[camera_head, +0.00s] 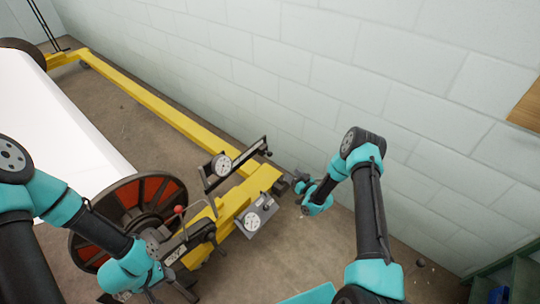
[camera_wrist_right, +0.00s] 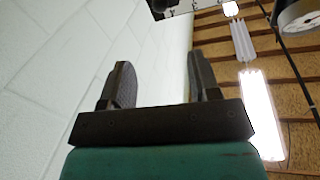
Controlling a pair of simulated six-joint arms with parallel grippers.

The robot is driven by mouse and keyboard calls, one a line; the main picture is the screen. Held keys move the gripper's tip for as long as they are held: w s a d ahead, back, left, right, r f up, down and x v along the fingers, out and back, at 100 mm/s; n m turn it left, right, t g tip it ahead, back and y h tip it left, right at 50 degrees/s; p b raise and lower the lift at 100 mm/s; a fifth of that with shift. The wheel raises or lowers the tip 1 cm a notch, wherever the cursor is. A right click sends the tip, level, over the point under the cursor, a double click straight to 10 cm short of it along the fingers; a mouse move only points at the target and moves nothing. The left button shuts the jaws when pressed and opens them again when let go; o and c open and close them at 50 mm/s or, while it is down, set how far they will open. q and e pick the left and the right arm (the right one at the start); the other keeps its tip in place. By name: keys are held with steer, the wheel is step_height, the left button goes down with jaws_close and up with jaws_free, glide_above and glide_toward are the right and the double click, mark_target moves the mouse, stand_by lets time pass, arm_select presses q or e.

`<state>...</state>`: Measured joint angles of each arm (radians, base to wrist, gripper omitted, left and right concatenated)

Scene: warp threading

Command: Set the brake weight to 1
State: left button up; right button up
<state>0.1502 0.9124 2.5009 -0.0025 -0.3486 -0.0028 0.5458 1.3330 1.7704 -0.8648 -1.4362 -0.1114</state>
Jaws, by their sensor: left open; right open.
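No part is readably marked as the brake weight. A dark bar (camera_head: 240,165) with a round white-faced dial (camera_head: 222,166) on it stands above the yellow frame end. A second white dial (camera_head: 252,221) sits on a grey plate below it; the numbers on both are too small to read. My right gripper (camera_head: 300,187) is open and empty, right of the yellow frame end and apart from the bar; its open fingers also show in the right wrist view (camera_wrist_right: 160,88). My left gripper (camera_head: 212,234) is open, beside the lower dial and close to the yellow frame; its fingertips are hard to make out.
A red-and-black wheel (camera_head: 128,215) stands at the left with a red-knobbed lever (camera_head: 179,210) next to it. A white roll (camera_head: 55,120) and a yellow beam (camera_head: 150,105) run towards the back. A pale block wall (camera_head: 400,80) closes the far side. Green shelving (camera_head: 510,275) stands at lower right.

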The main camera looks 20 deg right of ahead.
mark_target(270, 154)
steer(key=shift+w, duration=0.1)
steer(key=x, duration=1.7)
steer(key=shift+w+a, duration=0.1)
steer(key=shift+c, duration=0.5)
jaws_close()
